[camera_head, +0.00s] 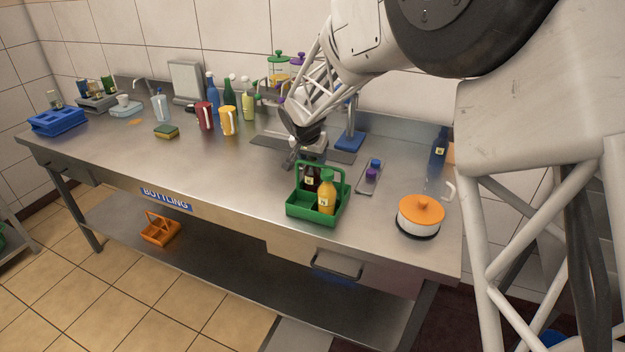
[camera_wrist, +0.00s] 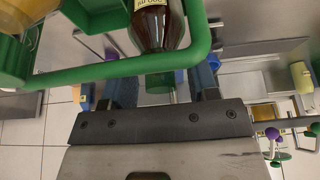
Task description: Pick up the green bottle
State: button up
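A dark green bottle (camera_head: 229,94) stands upright at the back of the steel bench, between a blue spray bottle (camera_head: 212,92) and a pale yellow-green bottle (camera_head: 248,104). My gripper (camera_head: 291,160) is well to its right and nearer the front, low over the bench just behind the green carrier. In the wrist view the two fingers (camera_wrist: 163,82) are apart. A small green shape (camera_wrist: 160,82) shows between them, with gaps at its sides; I cannot tell what it is.
The green carrier (camera_head: 297,212) holds a dark brown bottle (camera_head: 311,178) and an orange bottle (camera_head: 327,195); its handle crosses close to my fingers. A lidded pot (camera_head: 420,215) is at right.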

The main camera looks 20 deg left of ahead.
grip_shut()
jog(key=shift+r, duration=0.2)
notch_tip(320, 180, up, 18)
jog(key=shift+f, duration=0.15)
dwell(0.7)
dwell(0.7)
jog(key=shift+r, duration=3)
jog(key=shift+w, duration=0.1)
